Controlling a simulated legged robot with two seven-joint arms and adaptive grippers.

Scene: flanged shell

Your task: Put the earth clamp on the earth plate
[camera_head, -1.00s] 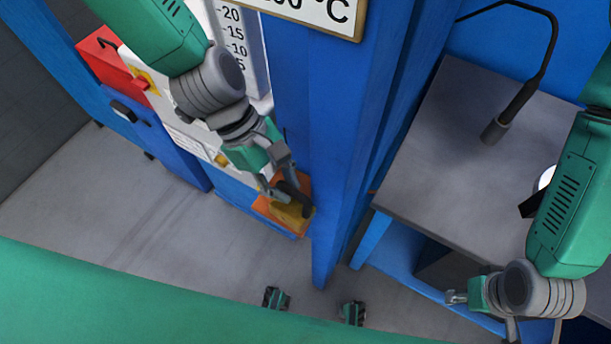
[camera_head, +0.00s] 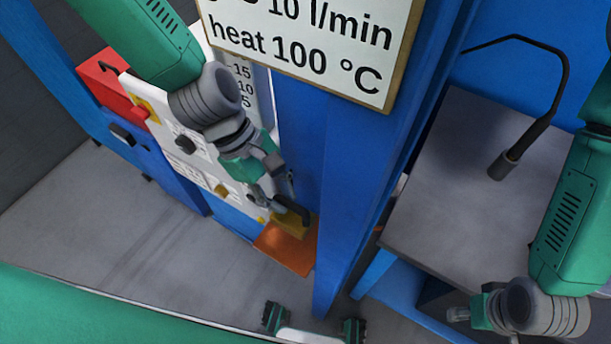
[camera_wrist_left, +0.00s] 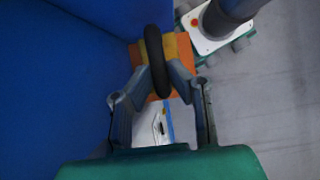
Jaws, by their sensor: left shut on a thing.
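The earth plate is an orange copper-coloured plate (camera_head: 286,252) at the foot of the blue post; it also shows in the left wrist view (camera_wrist_left: 185,72). The earth clamp is a yellow brass piece (camera_head: 289,226) with a black bar. In the left wrist view the black bar (camera_wrist_left: 156,60) stands between my left fingers. My left gripper (camera_head: 281,202) is shut on the clamp, at the plate's upper edge in the head view. Whether the clamp touches the plate I cannot tell. My right gripper (camera_head: 470,314) hangs at the lower right, away from both; its fingers are unclear.
The blue post (camera_head: 345,200) rises close beside the plate. A white panel (camera_head: 190,150) with knobs and a red box (camera_head: 108,85) are at left. A grey table (camera_head: 455,190) with a black lamp (camera_head: 505,160) is at right. Grey floor (camera_head: 130,235) is open at lower left.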

